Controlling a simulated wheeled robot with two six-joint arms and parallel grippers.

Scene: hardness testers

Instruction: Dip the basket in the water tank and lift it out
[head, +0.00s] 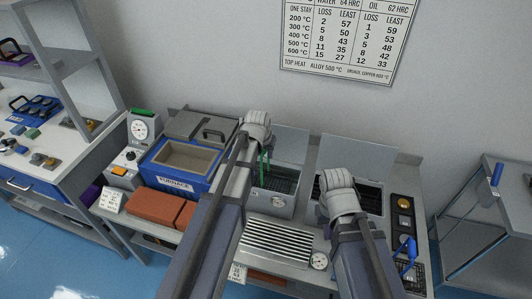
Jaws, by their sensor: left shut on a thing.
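A blue furnace (160,183) with a pale chamber stands left, red-brown bricks (158,206) in front. A slatted rack (275,239) and a dial (319,261) lie in front of the tanks. A switch panel (404,216) is at right. Raised lids stand behind the tanks.

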